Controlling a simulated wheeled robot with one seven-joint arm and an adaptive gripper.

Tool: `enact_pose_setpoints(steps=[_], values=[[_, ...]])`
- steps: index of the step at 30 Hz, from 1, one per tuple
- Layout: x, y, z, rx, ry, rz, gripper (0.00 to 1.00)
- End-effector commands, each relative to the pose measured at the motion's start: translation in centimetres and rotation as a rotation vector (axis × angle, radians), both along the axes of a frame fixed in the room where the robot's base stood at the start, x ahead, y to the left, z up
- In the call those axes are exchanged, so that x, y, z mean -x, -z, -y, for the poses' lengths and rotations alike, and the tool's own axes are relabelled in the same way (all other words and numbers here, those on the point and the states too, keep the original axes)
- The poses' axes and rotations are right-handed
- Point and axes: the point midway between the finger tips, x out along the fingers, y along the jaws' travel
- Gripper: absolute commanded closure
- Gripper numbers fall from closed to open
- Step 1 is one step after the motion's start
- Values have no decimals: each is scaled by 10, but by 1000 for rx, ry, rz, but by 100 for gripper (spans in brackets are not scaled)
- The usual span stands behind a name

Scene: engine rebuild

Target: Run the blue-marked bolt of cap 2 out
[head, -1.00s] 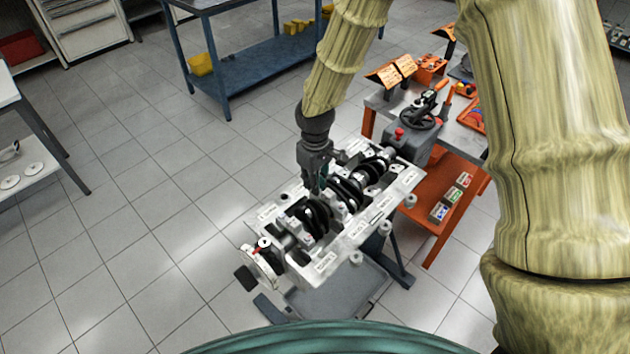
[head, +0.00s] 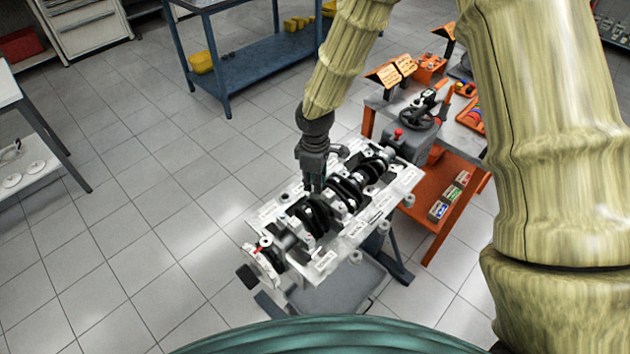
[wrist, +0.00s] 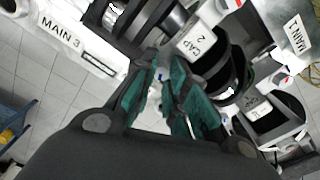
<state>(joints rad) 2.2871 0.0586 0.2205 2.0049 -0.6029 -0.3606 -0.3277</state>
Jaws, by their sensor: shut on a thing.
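The engine block (head: 352,240) sits on a stand with its crankshaft (head: 313,213) facing up. My gripper (head: 317,187) points down at the block's far side, among the caps. In the wrist view, cap 2 (wrist: 196,40) carries a white "CAP 2" label, just right of my gripper (wrist: 163,78). The teal fingers are close together with a narrow gap. A small blue mark on the bolt (wrist: 161,76) shows between the fingertips, which are shut on it. Most of the bolt is hidden by the fingers, so its height is unclear.
Labels "MAIN 3" (wrist: 60,33) and "MAIN 1" (wrist: 298,38) lie either side. Dark crankshaft parts (wrist: 226,75) stand close to the fingers. An orange cart (head: 440,205) with tools is right of the block.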

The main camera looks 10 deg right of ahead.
Motion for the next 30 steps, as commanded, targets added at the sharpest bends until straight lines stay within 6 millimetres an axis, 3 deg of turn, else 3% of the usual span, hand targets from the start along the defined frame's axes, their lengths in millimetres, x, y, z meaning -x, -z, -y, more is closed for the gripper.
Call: enact_pose_setpoints(steps=[2,14,20,30], values=[[0,0,0,0,1,0,76],[-1,-4,0,0,2,1,76],[-1,-28,0,-1,3,4,76],[-1,-86,1,-1,2,3,76]])
